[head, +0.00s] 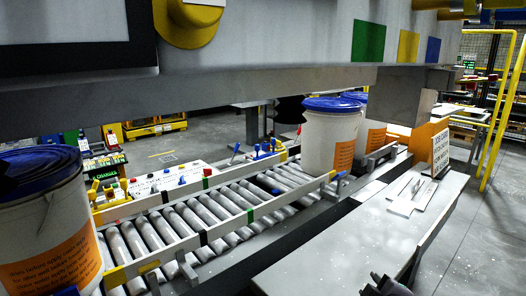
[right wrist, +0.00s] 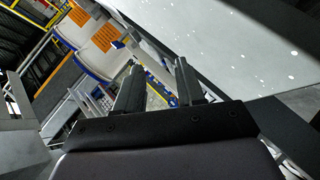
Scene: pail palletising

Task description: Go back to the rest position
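My right gripper (right wrist: 158,82) shows in the right wrist view with its two dark fingers apart and nothing between them. In the head view only a small dark part of it (head: 388,286) shows at the bottom edge, beside the grey bench. A white pail (head: 50,235) with a blue lid and orange label stands at the left, cut off by the frame edge.
A grey bench (head: 340,245) runs along the right, with a sign card (head: 440,152) and flat pieces on it. A large grey beam (head: 230,88) crosses the upper view. Yellow railing (head: 500,110) stands at the far right. The floor at lower right is clear.

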